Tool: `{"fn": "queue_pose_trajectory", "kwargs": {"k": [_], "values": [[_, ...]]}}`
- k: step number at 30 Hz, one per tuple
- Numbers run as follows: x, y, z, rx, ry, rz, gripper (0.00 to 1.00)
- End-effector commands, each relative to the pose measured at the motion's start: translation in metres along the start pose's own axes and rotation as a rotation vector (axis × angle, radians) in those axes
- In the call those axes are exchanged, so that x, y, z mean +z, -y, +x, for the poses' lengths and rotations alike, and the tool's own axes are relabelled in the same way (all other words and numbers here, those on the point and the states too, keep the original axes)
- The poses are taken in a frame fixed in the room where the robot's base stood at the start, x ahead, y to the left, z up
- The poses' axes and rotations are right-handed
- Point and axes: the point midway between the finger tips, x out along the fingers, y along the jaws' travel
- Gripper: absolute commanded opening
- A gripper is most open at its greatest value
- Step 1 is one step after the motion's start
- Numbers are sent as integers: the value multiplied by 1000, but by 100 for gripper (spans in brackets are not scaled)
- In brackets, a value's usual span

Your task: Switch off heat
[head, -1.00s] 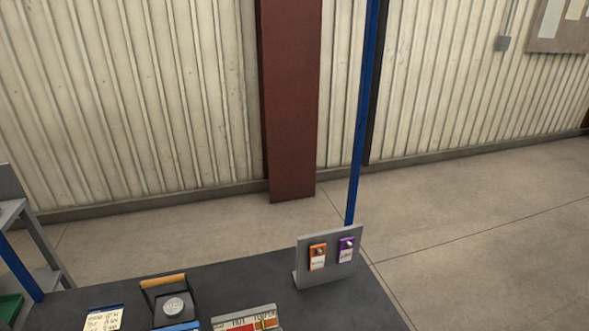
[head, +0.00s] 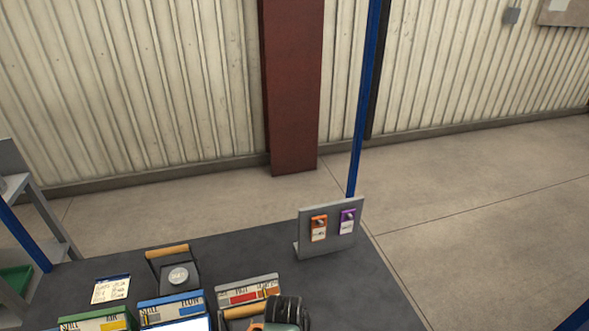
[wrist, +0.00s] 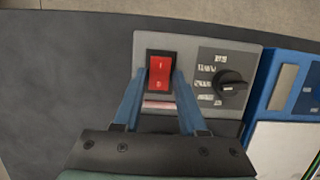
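In the wrist view, a red rocker switch (wrist: 160,74) marked I and 0 sits in a dark frame on a grey panel (wrist: 190,42). My gripper (wrist: 161,78) has its two blue fingers apart, one on each side of the switch in the picture. I cannot tell whether the fingertips touch the switch or its frame. To its right is a black rotary knob (wrist: 232,86) with small white labels that are too blurred to read. A white and red label strip (wrist: 158,106) shows partly between the fingers.
Blue equipment (wrist: 270,95) adjoins the panel's right side in the wrist view. In the head view, an upright grey plate (head: 330,242) holds orange (head: 318,228) and purple (head: 347,221) tags. A handled item (head: 178,276) and a paper note (head: 111,289) lie on the dark table (head: 235,248).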

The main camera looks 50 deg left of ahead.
Motion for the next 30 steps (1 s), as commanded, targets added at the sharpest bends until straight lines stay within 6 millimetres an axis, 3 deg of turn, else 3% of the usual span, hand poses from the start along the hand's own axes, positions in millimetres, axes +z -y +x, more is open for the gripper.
{"fn": "queue_pose_trajectory", "kwargs": {"k": [1,3,14,17,27,30], "values": [[0,0,0,0,0,0,52],[0,0,0,0,0,0,62],[0,-1,-5,1,-2,1,62],[-1,-1,-18,2,-4,0,62],[1,-1,-97,3,-3,0,62],[2,0,-111,1,0,0,62]]}}
